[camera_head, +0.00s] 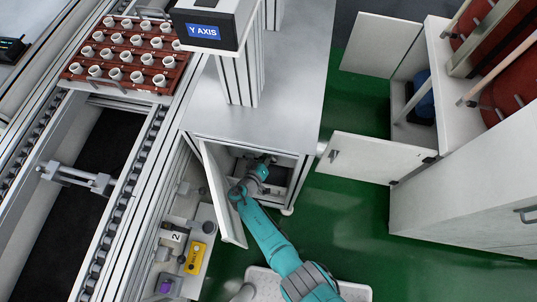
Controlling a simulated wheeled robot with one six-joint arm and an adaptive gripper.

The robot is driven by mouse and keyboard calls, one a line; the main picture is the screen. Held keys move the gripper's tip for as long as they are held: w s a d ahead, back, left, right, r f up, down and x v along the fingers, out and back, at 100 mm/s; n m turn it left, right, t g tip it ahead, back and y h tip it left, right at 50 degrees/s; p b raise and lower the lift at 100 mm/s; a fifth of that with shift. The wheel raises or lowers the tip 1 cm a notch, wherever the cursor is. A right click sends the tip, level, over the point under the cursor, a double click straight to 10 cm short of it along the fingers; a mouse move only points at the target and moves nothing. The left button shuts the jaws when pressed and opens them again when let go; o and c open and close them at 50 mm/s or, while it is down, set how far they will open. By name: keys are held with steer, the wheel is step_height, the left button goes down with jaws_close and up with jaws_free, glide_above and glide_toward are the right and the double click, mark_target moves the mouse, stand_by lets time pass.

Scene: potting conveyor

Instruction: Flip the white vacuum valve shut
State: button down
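My gripper (268,160) is at the end of my teal arm, inside the open cabinet (302,170) under the grey worktop. It is small and dark here, and its fingers cannot be made out, so I cannot tell whether it is open or shut or touching anything. I cannot make out the white vacuum valve in this view. The inside of the cabinet is shadowed and partly covered by my arm. The cabinet door (222,195) stands open to the left of my arm.
A conveyor (112,215) runs along the left, with a red-brown tray (66,72) of white cups. A panel with a yellow box (195,258) is left of the door. A white cupboard (370,155) stands open at right. Green floor is clear between.

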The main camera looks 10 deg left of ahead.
steer(key=c, duration=1.1)
jaws_free()
steer(key=shift+c, duration=0.2)
steer(key=shift+r, duration=0.1)
step_height(320, 180, up, 10)
steer(key=shift+f, duration=0.15)
